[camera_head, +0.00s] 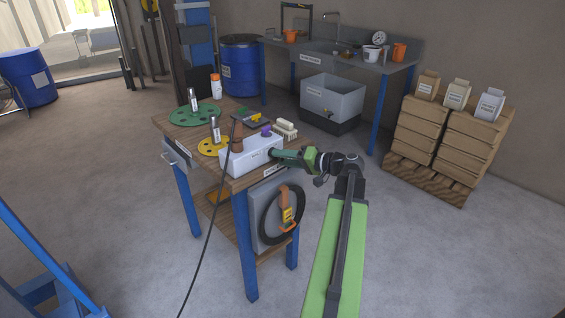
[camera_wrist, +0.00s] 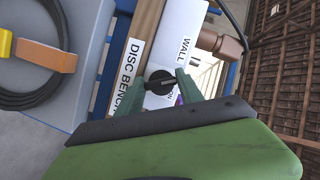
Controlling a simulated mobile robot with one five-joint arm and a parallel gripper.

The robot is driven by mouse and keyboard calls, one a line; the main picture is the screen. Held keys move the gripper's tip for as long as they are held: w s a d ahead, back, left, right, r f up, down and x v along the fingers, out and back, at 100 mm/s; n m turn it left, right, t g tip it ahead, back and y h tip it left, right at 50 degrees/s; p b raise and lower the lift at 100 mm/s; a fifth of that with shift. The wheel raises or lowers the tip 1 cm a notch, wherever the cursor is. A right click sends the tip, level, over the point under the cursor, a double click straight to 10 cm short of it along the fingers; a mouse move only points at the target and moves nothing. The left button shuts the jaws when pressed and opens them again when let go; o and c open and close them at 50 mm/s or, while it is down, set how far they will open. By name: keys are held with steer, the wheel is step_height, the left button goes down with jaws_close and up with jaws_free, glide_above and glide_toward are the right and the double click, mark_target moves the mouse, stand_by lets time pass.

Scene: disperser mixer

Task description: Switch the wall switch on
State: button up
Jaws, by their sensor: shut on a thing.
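The wall switch is a white box (camera_head: 247,158) on the near right end of the wooden bench. In the wrist view its white face (camera_wrist: 184,32) carries the word WALL and a round black knob (camera_wrist: 160,83). A small label, partly hidden, shows beside the knob. My gripper (camera_head: 279,154) reaches in from the right against the box's end. In the wrist view the green fingers of my gripper (camera_wrist: 160,86) are on either side of the knob, shut on it. The knob is hidden in the head view.
The bench (camera_head: 170,128) also holds a green disc (camera_head: 185,117), a yellow disc (camera_head: 206,152) and small bottles. A black cable hangs down its front. A coiled hose (camera_head: 265,222) hangs on its end panel below my gripper. Crates (camera_head: 418,133) stand at right; the floor between is clear.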

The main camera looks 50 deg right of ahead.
steer(key=m+b, duration=0.1)
steer(key=m, duration=0.1)
steer(key=m+t+y+b, duration=0.1)
steer(key=b, duration=0.1)
steer(key=shift+f+m, duration=0.4)
steer(key=m+t+b, duration=0.1)
steer(key=m+b, duration=0.2)
steer(key=shift+m+t, duration=0.3)
steer(key=m+t+b, duration=0.1)
steer(key=m+b, duration=0.2)
steer(key=shift+m, duration=0.3)
steer(key=shift+r+m+t+h+b, duration=0.1)
steer(key=shift+m+t+h+b, duration=0.15)
steer(key=shift+m+t+b, duration=0.5)
steer(key=shift+r+m+t+h+b, duration=0.15)
steer(key=shift+m+t+h, duration=0.1)
steer(key=shift+m, duration=0.9)
steer(key=shift+f, duration=0.1)
steer(key=o, duration=1.4)
